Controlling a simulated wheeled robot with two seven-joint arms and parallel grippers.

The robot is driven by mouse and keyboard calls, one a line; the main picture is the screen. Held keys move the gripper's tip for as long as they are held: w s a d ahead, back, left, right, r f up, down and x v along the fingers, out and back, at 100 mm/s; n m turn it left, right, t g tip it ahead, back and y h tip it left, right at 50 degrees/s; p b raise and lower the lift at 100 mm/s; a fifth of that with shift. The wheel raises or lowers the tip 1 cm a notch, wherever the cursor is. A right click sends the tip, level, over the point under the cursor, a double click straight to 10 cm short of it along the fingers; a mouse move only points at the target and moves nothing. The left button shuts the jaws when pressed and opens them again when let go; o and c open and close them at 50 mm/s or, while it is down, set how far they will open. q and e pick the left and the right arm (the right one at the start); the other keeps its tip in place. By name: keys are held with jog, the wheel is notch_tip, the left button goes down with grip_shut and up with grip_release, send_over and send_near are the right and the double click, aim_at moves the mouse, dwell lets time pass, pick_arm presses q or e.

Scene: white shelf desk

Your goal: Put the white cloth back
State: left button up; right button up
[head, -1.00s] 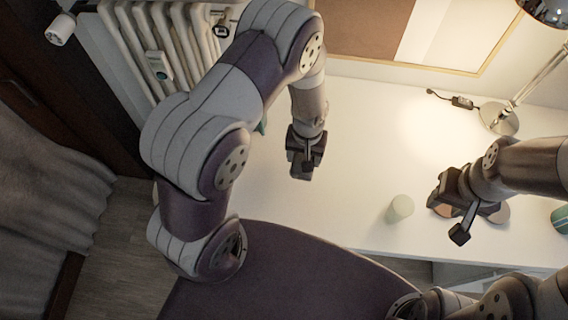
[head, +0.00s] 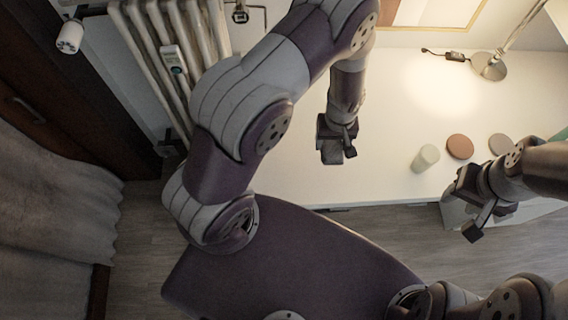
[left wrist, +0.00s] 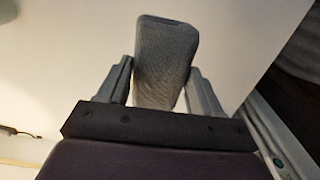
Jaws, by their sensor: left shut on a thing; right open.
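My left gripper (head: 337,150) hangs over the front part of the white desk in the head view. In the left wrist view (left wrist: 163,85) its two fingers are shut on a grey, finely textured, block-shaped piece, which looks like the folded white cloth (left wrist: 165,55) in shade. The cloth stands out beyond the fingertips, with pale surface behind it. In the head view the cloth cannot be told apart from the dark gripper. My right gripper (head: 475,215) is open and empty, near the desk's front edge at the right.
The white desk (head: 385,100) is mostly bare. A pale cylinder (head: 425,158), a brown disc (head: 459,147) and a pale disc (head: 500,144) are at its front right. A lamp (head: 488,66) stands behind. A radiator (head: 165,50) is at the left. Floor (head: 390,225) shows before the desk.

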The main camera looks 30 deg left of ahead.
pick_arm(q)
jog(key=shift+s+a+f, duration=0.1)
jog(key=shift+a, duration=0.1)
jog(key=s+a+f+p, duration=0.1)
jog(key=s+a+f, duration=0.1)
jog(key=a, duration=0.2)
jog(key=b, duration=0.1)
send_over(287, 163)
notch_tip(287, 163, down, 5)
jog(key=shift+d+r, duration=0.1)
notch_tip(287, 163, down, 4)
jog(key=shift+r+b, duration=0.1)
jog(key=shift+b, duration=0.25)
jog(key=shift+f, duration=0.3)
jog(key=o, duration=0.9)
jog(key=shift+o, duration=0.2)
